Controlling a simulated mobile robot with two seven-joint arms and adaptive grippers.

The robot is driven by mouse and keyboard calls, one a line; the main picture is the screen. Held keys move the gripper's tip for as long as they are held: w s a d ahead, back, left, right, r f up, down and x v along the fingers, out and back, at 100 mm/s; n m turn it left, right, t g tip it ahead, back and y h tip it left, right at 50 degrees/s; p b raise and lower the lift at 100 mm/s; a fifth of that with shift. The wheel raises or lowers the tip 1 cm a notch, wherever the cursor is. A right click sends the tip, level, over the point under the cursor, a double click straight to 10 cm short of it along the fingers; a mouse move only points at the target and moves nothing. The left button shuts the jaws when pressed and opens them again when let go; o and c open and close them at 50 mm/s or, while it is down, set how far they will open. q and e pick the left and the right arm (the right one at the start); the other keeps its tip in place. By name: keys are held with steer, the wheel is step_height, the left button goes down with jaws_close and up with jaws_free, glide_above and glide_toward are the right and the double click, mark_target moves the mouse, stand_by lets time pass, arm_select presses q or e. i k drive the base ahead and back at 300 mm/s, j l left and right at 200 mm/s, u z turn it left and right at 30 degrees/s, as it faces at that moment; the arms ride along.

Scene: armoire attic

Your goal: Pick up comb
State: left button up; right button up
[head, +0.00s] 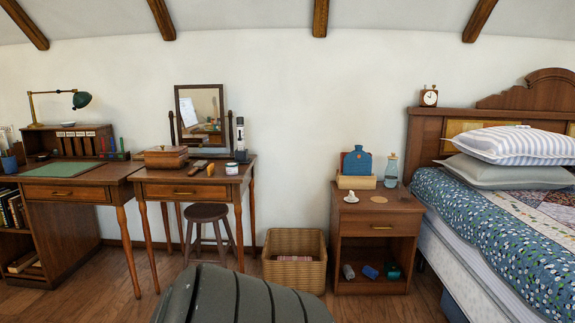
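Small items lie on top of the dressing table (186,179). A dark, flat, elongated item (197,167) with a brownish part may be a comb or a brush; it is too small to tell. A small yellow-orange item (210,169) lies just right of it. I cannot make out comb teeth on either. Neither of my grippers shows in the head view.
A wooden box (166,156), a mirror (201,118) and a small jar (232,168) share the tabletop. A stool (206,215) stands under the dressing table's front. A wicker basket (295,243), a nightstand (377,224) and a bed (490,235) stand to the right.

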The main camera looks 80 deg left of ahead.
mark_target(210, 169)
steer(key=u, duration=3.15)
